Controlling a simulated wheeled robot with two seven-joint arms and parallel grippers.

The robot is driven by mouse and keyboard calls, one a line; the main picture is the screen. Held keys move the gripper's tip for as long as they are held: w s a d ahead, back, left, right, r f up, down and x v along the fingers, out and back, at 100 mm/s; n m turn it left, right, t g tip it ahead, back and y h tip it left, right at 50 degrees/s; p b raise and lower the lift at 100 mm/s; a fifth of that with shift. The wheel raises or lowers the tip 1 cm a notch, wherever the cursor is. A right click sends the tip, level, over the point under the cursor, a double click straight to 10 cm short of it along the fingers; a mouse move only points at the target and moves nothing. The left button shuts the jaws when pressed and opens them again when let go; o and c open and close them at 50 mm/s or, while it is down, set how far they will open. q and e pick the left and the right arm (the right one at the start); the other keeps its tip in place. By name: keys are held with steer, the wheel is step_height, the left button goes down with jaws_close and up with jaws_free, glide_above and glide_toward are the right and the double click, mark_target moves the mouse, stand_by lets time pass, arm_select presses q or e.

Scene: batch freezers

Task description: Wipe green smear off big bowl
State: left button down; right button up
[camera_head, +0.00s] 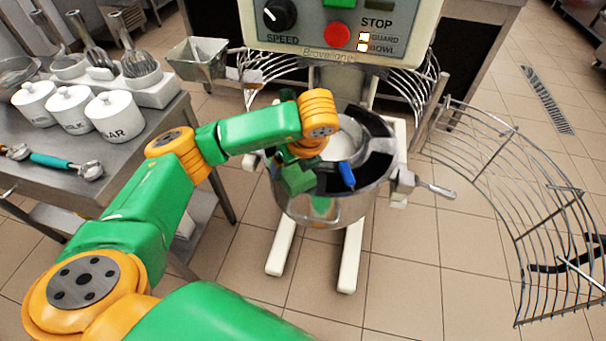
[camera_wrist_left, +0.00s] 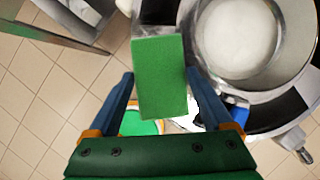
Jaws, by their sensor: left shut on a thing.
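The big steel bowl (camera_head: 352,207) sits under the mixer head with whitish content inside; its rim also shows in the right of the left wrist view (camera_wrist_left: 208,78). A green patch (camera_head: 321,206) shows on the bowl's outer front wall; I cannot tell smear from reflection. My left gripper (camera_head: 318,178) is at the bowl's near-left rim. In the left wrist view its blue fingers (camera_wrist_left: 160,80) are shut on a green block-shaped sponge (camera_wrist_left: 160,62), which reaches beyond the fingertips beside the bowl. Whether the sponge touches the wall is unclear. My right gripper is out of view.
The mixer's control panel (camera_head: 340,30) rises behind the bowl. A wire guard (camera_head: 510,190) hangs swung out at the right, and a lever (camera_head: 430,186) sticks out from the bowl's right side. A steel table (camera_head: 130,165) with white canisters (camera_head: 115,117) stands at the left.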

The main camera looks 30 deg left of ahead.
arm_select(q)
steer(key=shift+w+a+f, duration=0.2)
steer(key=shift+w+a, duration=0.2)
steer(key=shift+a, duration=0.25)
steer(key=shift+w+a+f+b, duration=0.1)
steer(key=shift+w+a+b, duration=0.1)
steer(key=shift+a+b, duration=0.25)
steer(key=shift+w+a+f+b, duration=0.1)
steer(key=shift+w+a+b, duration=0.1)
steer(key=shift+a, duration=0.45)
steer(key=shift+a+r, duration=0.15)
steer(key=shift+a, duration=0.25)
step_height(320, 180, up, 6)
steer(key=p, duration=0.4)
steer(key=shift+a+p, duration=0.1)
steer(key=shift+p, duration=0.2)
